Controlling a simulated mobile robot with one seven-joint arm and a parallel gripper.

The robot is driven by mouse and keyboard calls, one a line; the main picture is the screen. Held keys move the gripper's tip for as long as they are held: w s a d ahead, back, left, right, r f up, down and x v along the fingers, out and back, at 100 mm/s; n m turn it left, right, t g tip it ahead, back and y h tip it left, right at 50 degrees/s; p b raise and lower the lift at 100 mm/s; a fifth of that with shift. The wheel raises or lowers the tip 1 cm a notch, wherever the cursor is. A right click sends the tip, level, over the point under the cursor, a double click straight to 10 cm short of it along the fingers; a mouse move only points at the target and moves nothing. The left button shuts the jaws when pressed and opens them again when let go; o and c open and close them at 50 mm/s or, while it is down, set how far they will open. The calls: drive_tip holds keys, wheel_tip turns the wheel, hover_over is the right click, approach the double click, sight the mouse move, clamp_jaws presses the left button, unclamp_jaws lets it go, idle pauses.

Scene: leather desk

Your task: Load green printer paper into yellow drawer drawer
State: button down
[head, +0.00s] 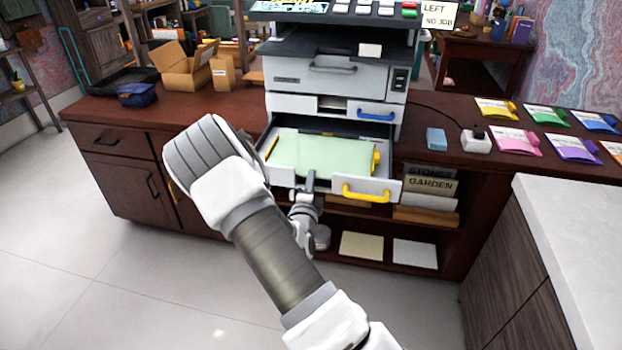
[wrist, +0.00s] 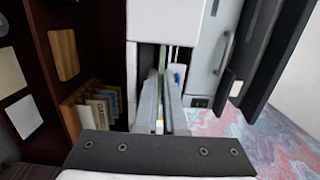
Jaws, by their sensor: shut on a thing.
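The green printer paper (head: 325,156) lies flat in the head view, within the outline of the pulled-out drawer (head: 395,190) with the yellow handle (head: 366,194). I cannot tell whether it rests on the drawer floor or is held just above it. My gripper (head: 310,180) is at the paper's front edge, left of the yellow handle, and is shut on the paper. In the wrist view my gripper (wrist: 163,100) shows its fingers close together, with a thin green edge of the paper (wrist: 161,60) between them. The fingers hide the gripped edge.
The printer (head: 335,75) stands behind the drawer, with a blue-handled drawer (head: 371,113) above. A blue box (head: 436,139) and a white block (head: 476,140) sit right of it. Several coloured packets (head: 515,140) lie farther right. A white counter (head: 575,220) stands at the right front.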

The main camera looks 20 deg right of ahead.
drive_tip(key=shift+f, duration=0.25)
drive_tip(key=c, duration=1)
unclamp_jaws()
drive_tip(key=shift+o, duration=0.4)
drive_tip(key=shift+f, duration=0.2)
drive_tip(key=p+v, duration=0.2)
drive_tip(key=v, duration=1.5)
drive_tip(key=shift+s+a+r, duration=0.15)
drive_tip(key=shift+r, duration=0.2)
